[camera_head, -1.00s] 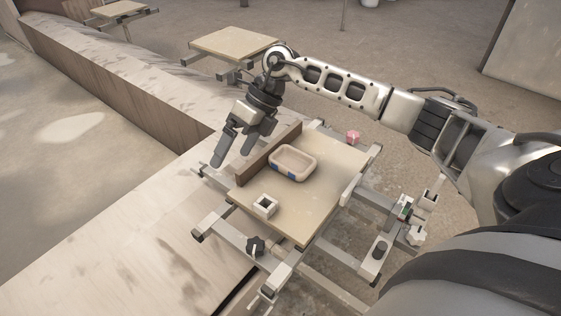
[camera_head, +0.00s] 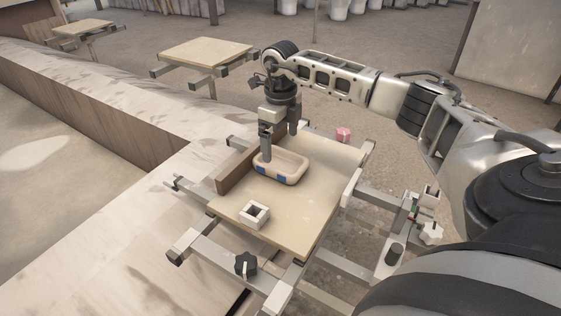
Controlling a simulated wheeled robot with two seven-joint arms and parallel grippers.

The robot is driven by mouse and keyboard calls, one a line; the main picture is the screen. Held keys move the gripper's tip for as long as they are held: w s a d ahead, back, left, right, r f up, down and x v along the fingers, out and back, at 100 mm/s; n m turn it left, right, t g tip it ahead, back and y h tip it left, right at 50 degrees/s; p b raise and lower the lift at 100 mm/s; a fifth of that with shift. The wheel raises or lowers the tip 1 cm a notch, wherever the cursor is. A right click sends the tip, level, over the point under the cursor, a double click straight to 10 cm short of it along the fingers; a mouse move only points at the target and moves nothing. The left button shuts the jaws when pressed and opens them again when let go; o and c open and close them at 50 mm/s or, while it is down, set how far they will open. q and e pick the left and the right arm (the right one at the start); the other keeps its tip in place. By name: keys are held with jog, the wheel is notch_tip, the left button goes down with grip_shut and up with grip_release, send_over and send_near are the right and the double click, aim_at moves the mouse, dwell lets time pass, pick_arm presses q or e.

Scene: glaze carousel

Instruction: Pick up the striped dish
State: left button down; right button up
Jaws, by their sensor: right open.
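The striped dish (camera_head: 284,171) is a small beige oblong dish with blue patches on its near side. It sits on the near wooden board, beside a brown upright strip. My right gripper (camera_head: 280,143) is open and points down at the dish's far left end. One finger overlaps the dish's left rim in the picture, and the other is behind the far rim. I cannot tell whether the fingers touch the dish. My left gripper is not in view.
A white hollow square block (camera_head: 255,214) stands on the board (camera_head: 307,220) in front of the dish. The brown strip (camera_head: 236,168) edges the board's left side. A pink block (camera_head: 343,135) is at the far right. Another board (camera_head: 206,52) stands farther back. The board's right part is clear.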

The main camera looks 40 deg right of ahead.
aim_at(281, 165)
notch_tip(281, 165, down, 6)
jog(key=shift+s+a+r+b, duration=0.15)
jog(key=shift+r+b, duration=0.1)
jog(key=shift+b, duration=0.55)
jog(key=shift+f, duration=0.1)
jog(key=c, duration=0.9)
jog(key=shift+c, duration=0.8)
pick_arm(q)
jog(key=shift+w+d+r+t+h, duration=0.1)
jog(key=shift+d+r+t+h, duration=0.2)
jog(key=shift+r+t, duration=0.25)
